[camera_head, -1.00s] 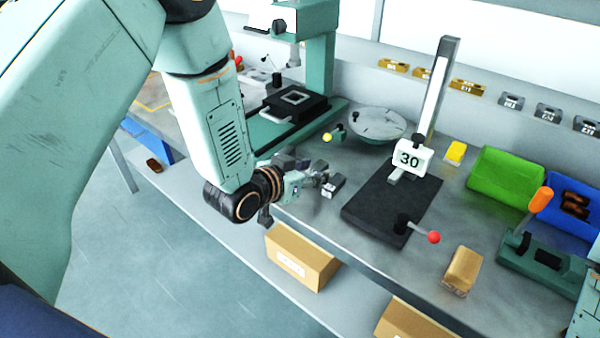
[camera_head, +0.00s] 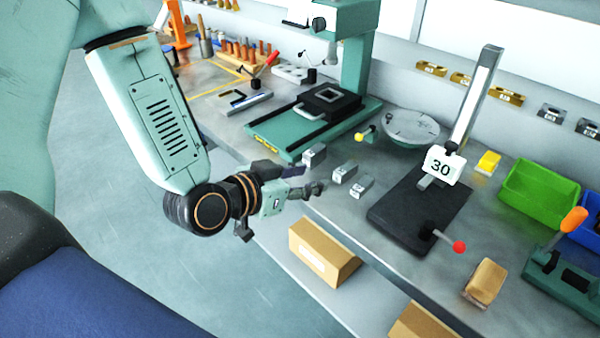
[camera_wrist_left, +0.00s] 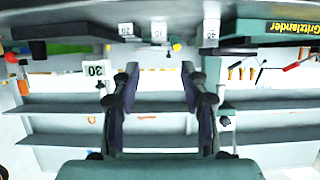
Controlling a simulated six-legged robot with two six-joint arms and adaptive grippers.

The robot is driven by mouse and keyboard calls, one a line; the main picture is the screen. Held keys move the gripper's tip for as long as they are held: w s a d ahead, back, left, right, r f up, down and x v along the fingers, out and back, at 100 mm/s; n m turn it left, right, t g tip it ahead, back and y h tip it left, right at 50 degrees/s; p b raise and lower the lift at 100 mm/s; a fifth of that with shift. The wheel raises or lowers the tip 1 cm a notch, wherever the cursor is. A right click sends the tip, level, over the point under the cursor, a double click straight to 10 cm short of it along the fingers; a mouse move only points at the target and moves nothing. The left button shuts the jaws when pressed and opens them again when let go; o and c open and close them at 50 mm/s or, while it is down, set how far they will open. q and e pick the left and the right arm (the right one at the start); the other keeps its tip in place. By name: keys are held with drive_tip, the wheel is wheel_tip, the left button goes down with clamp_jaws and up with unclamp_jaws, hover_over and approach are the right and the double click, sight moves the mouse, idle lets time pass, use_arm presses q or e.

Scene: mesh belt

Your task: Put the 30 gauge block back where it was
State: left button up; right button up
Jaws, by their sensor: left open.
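A white plate marked 30 (camera_head: 440,166) is on the upright gauge stand (camera_head: 475,100); it also shows in the left wrist view (camera_wrist_left: 98,69). A small grey piece (camera_head: 425,182) shows beneath the plate; I cannot tell whether it is the 30 gauge block. Three grey blocks stand in a row near the bench's front edge. In the left wrist view their labels read 40 (camera_wrist_left: 211,33), 10 (camera_wrist_left: 158,31) and 20 (camera_wrist_left: 126,29), with a wider gap between 40 and 10. My left gripper (camera_head: 305,180) is open and empty, in front of that row.
The stand's black base (camera_head: 400,222) carries a red-knobbed lever (camera_head: 458,247). A round grey plate (camera_head: 411,126), a green machine (camera_head: 300,130), a green bin (camera_head: 540,190) and a tan block (camera_head: 485,282) stand around. A cardboard box (camera_head: 322,255) is on the shelf below.

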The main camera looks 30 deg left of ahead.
use_arm(q)
drive_tip(key=s+f+g, duration=0.1)
drive_tip(key=f, duration=0.1)
drive_tip(key=s+f+g, duration=0.1)
drive_tip(key=f, duration=0.2)
drive_tip(key=s+f+g, duration=0.1)
drive_tip(key=s+f, duration=0.1)
drive_tip(key=shift+f+n+y, duration=0.2)
drive_tip(key=shift+n+y, duration=0.2)
drive_tip(key=s+a+f+n+g+y, duration=0.1)
drive_tip(key=s+f+g+y, duration=0.1)
drive_tip(key=s+f+g, duration=0.3)
drive_tip(key=s+a+f+n+g+y, duration=0.1)
drive_tip(key=s+f+g, duration=0.3)
drive_tip(key=s+f, duration=0.7)
drive_tip(key=s+n, duration=0.1)
drive_tip(key=s, duration=0.6)
drive_tip(key=shift+s+a+f+n+g+y, duration=0.15)
drive_tip(key=shift+s+a+n+g+y, duration=0.15)
drive_tip(key=shift+s+a+g+y, duration=0.1)
wheel_tip(320, 180, down, 5)
drive_tip(key=b, duration=0.4)
drive_tip(key=shift+w+r+b, duration=0.1)
drive_tip(key=shift+r+b, duration=0.1)
drive_tip(key=shift+b, duration=0.1)
